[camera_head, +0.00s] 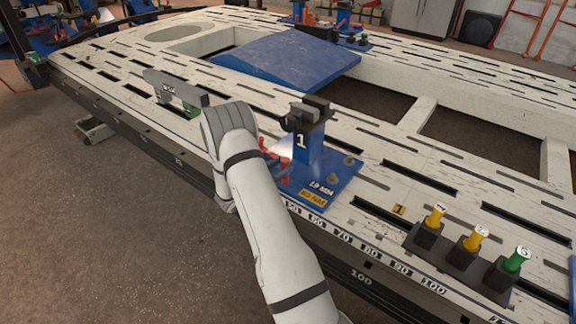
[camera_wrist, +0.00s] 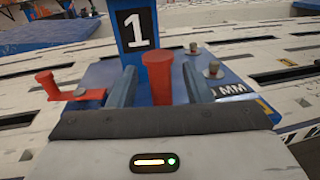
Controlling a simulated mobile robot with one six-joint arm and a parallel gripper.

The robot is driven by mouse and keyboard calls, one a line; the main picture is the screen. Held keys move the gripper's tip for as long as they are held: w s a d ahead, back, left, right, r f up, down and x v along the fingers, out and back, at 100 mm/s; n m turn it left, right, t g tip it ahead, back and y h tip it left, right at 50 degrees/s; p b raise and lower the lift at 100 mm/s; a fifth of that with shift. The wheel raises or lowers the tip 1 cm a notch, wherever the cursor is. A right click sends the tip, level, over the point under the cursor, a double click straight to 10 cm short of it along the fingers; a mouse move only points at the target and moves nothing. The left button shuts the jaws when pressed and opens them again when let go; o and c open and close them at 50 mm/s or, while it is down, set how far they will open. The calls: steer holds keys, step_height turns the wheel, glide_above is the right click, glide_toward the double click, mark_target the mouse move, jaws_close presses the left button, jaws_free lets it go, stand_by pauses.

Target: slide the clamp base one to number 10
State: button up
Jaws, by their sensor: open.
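Clamp base one (camera_head: 335,187) is a blue plate with an upright blue post marked 1 (camera_head: 301,142) and a dark clamp head on top. It sits on the slotted bench top, beside the printed number scale (camera_head: 343,238). In the wrist view, the plate (camera_wrist: 100,73) carries a red upright handle (camera_wrist: 158,75) and a red crank (camera_wrist: 48,85) to its left. My gripper (camera_wrist: 159,68) is open, with one finger on each side of the upright handle; I cannot tell whether they touch it. In the head view, my wrist hides the fingers and part of the plate.
A dark block (camera_head: 455,262) with two yellow pegs and one green peg stands to the right. A small yellow tag marked 1 (camera_head: 399,210) lies on the bench. A blue sloped panel (camera_head: 285,62) is behind. A grey bar (camera_head: 172,88) stands left.

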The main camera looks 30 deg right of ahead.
mark_target(289, 161)
steer(key=shift+w+d+b, duration=0.2)
steer(key=shift+d+b, duration=0.05)
steer(key=shift+d, duration=0.85)
steer(key=shift+w+d+b, duration=0.2)
steer(key=shift+d, duration=0.9)
steer(key=shift+c, duration=0.3)
